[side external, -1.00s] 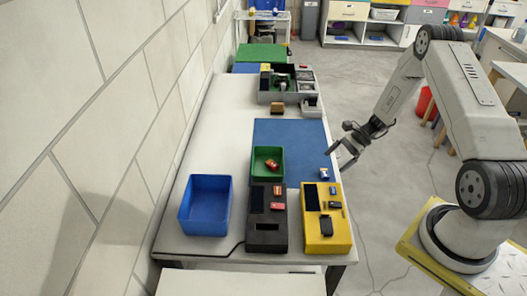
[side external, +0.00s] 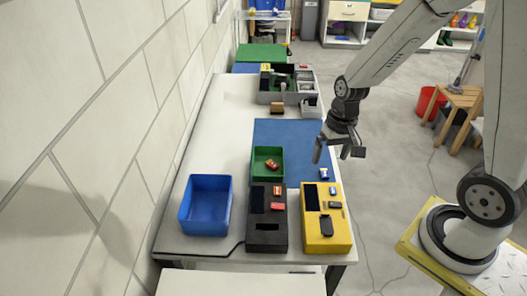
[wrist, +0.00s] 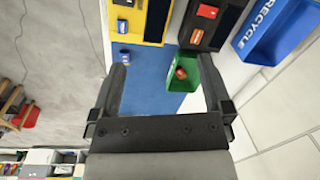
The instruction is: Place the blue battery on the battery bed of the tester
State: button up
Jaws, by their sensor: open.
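The blue battery (side external: 325,174) is a small blue and white piece on the right edge of the blue mat, just behind the yellow tester (side external: 342,236). The battery also shows in the wrist view (wrist: 124,56), beyond my left fingertip. The yellow tester has a dark panel and several small parts on top; I cannot tell for certain which is its bed. My gripper (side external: 338,152) is open, fingers pointing down, above and behind the battery at the mat's right edge. In the wrist view nothing is held between my fingers (wrist: 163,68).
A black tester (side external: 267,239) stands left of the yellow one. A green bin (side external: 254,174) holds a red battery. A blue RECYCLE bin (side external: 205,229) stands further left. A grey organiser (side external: 264,98) is at the back. The blue mat (side external: 288,140) is mostly clear.

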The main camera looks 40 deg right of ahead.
jog(key=s+a+r+n+t+h, duration=0.1)
jog(key=s+a+r+n+t, duration=0.1)
jog(key=s+a+r+n, duration=0.1)
jog(key=shift+a+r+n, duration=0.15)
jog(key=shift+a+n, duration=0.35)
jog(key=shift+n, duration=0.6)
jog(key=shift+s, duration=0.1)
jog(key=shift+c, duration=1.4)
jog(key=w+d+f+m+g, duration=0.1)
jog(key=w+d+f+m, duration=0.3)
jog(key=w+d+f, duration=0.45)
jog(key=w+d+f+m, duration=0.1)
jog(key=d+f, duration=0.2)
jog(key=w+d+f+m+g, duration=0.1)
jog(key=d+f, duration=0.2)
jog(key=d, duration=0.1)
jog(key=w+d+f+m, duration=0.1)
jog(key=w+d+f, duration=0.1)
jog(key=d+f, duration=0.1)
jog(key=shift+d+f+m, duration=0.4)
jog(key=shift+f, duration=0.15)
jog(key=shift+f, duration=0.15)
